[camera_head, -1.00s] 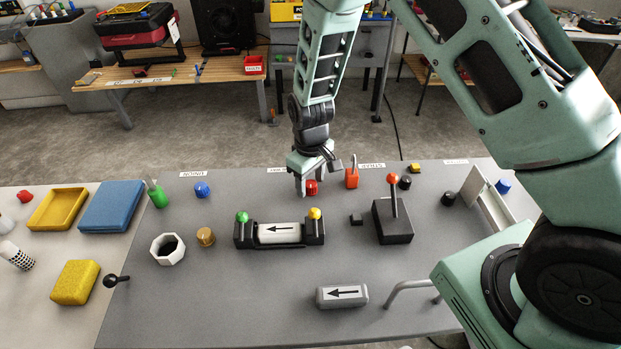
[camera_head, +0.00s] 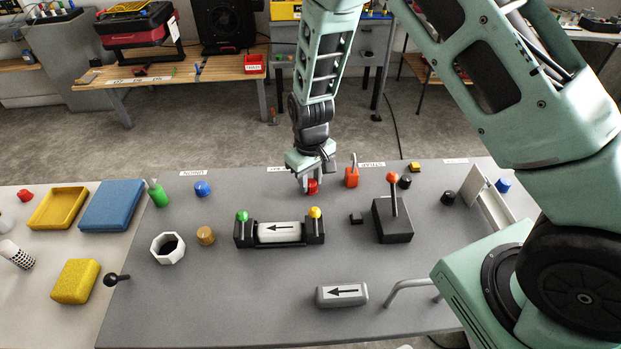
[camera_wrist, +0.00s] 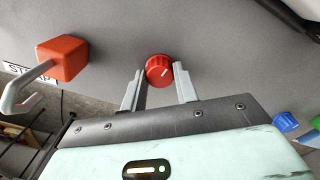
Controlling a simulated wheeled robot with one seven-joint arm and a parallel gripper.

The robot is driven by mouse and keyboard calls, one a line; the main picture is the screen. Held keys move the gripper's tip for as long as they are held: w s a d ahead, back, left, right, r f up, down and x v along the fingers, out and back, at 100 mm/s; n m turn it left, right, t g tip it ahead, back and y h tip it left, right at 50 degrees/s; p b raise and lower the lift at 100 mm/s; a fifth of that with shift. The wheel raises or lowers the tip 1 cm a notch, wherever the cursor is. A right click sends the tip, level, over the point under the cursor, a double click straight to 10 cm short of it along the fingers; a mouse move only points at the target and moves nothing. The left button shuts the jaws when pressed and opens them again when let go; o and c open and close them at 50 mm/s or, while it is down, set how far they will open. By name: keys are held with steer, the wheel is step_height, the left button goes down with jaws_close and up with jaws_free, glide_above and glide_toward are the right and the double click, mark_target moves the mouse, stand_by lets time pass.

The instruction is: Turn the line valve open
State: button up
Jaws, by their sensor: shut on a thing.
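A round red ribbed knob (camera_wrist: 160,69) with a short white pointer line is between my fingertips in the wrist view. It also shows in the head view (camera_head: 312,187) at the back middle of the grey bench, partly hidden by a finger. I take it for the line valve; the label (camera_head: 277,169) behind it is too blurred and covered to read. My gripper (camera_wrist: 159,84) points down at the knob and is shut on its sides. The pointer line slants toward the upper right in the wrist view.
A red block with a grey lever (camera_head: 351,177) stands close to the right of my gripper. A black holder (camera_head: 244,234) with an arrowed white cylinder lies in front. A black block with an orange-topped lever (camera_head: 393,222) is at front right. A blue knob (camera_head: 202,189) is left.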

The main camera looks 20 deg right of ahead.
steer(key=m, duration=0.4)
steer(key=m+p, duration=0.1)
steer(key=m, duration=0.3)
steer(key=shift+r, duration=0.1)
steer(key=m+p, duration=0.1)
steer(key=m, duration=0.3)
steer(key=shift+m, duration=0.3)
steer(key=shift+m+p, duration=0.65)
steer(key=shift+m, duration=0.95)
steer(key=o, duration=1)
